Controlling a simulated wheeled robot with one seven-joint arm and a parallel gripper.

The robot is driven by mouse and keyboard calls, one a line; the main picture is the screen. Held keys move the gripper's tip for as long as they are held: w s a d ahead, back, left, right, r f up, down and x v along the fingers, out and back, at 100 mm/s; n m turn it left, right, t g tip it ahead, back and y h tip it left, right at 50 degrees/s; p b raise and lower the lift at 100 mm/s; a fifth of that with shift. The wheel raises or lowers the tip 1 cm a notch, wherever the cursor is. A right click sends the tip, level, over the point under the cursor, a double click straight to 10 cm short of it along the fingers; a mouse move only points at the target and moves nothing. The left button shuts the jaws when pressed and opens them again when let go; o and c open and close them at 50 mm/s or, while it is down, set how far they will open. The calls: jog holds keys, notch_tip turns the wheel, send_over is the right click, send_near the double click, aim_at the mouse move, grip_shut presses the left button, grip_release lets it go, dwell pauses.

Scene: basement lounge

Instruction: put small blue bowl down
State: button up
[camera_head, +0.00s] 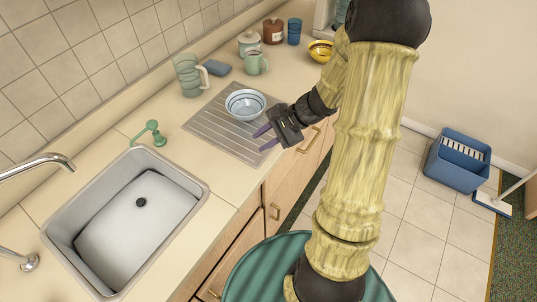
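A small bowl (245,105), pale with blue rings, sits upright on the ribbed grey draining board (208,124) right of the sink. My gripper (265,138) is just below and right of the bowl in the picture, at the counter's front edge. Its two purple fingers are spread and point left, with nothing seen between them. The fingers look apart from the bowl.
A sink (140,203) with a green soap dispenser (150,134) lies to the left. A clear pitcher (188,75), blue sponge (218,68), green mug (255,62) and yellow bowl (321,51) stand behind. The draining board's left part is clear.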

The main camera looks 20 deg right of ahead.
jog(key=s+a+r+n+h, duration=0.1)
jog(key=s+r+n+h, duration=0.1)
jog(key=s+n+h, duration=0.2)
jog(key=s+a+r+n+h, duration=0.2)
jog(key=s+n+h, duration=0.2)
jog(key=s+n, duration=0.3)
jog(key=n, duration=0.3)
jog(key=shift+s+a+r+n+g, duration=0.2)
jog(key=shift+a+r+n+g, duration=0.1)
jog(key=shift+r+g, duration=0.1)
